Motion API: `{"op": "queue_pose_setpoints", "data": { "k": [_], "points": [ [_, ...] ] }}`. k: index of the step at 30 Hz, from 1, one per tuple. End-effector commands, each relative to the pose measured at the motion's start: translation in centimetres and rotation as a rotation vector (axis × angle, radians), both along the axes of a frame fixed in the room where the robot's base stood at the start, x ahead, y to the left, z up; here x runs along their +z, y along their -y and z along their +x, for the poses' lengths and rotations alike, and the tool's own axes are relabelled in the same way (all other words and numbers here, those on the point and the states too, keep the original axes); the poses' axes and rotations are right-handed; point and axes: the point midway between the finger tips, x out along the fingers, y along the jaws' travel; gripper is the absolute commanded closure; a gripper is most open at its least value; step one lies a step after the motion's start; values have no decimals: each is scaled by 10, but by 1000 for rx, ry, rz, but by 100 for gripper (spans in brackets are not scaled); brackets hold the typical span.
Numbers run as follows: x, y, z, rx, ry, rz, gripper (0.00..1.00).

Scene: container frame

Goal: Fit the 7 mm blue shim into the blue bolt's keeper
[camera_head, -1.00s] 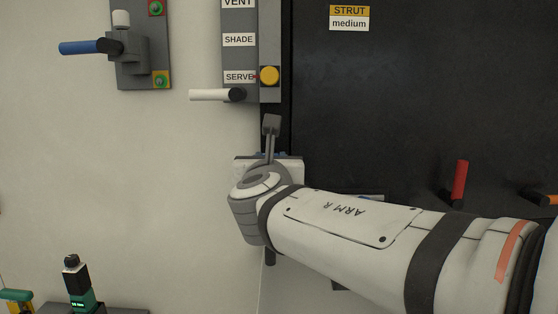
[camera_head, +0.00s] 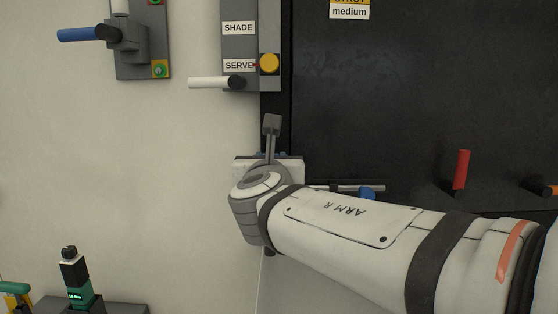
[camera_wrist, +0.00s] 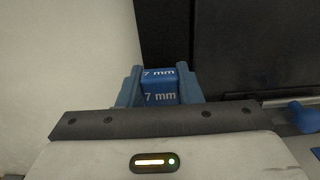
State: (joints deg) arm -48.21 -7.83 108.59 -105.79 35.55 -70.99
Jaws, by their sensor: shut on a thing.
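My gripper (camera_wrist: 159,92) is shut on the 7 mm blue shim (camera_wrist: 159,88), which is labelled "7 mm" on two faces in the wrist view. The shim sits between the two blue-grey fingers. The blue bolt (camera_head: 367,192) shows as a blue knob on a metal rod, right of my wrist and partly behind my arm. It also shows in the wrist view (camera_wrist: 303,116), to the right of my gripper. I cannot make out the keeper.
A white-handled lever (camera_head: 209,83) and a yellow button (camera_head: 269,63) are above my gripper. A blue-handled lever (camera_head: 80,35) is at upper left. A red handle (camera_head: 461,168) stands at right. A green-and-black device (camera_head: 76,280) is at lower left. The pale wall between is clear.

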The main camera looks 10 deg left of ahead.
Motion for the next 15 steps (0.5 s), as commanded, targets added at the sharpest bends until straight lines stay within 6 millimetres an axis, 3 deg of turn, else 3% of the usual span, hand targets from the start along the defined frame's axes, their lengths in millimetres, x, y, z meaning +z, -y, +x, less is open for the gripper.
{"op": "queue_pose_setpoints", "data": {
  "k": [8,9,15],
  "points": [
    [-3,0,0,0,-1,0,90],
    [-3,0,0,0,-2,0,65],
    [-3,0,0,0,-1,0,48]
  ]
}}
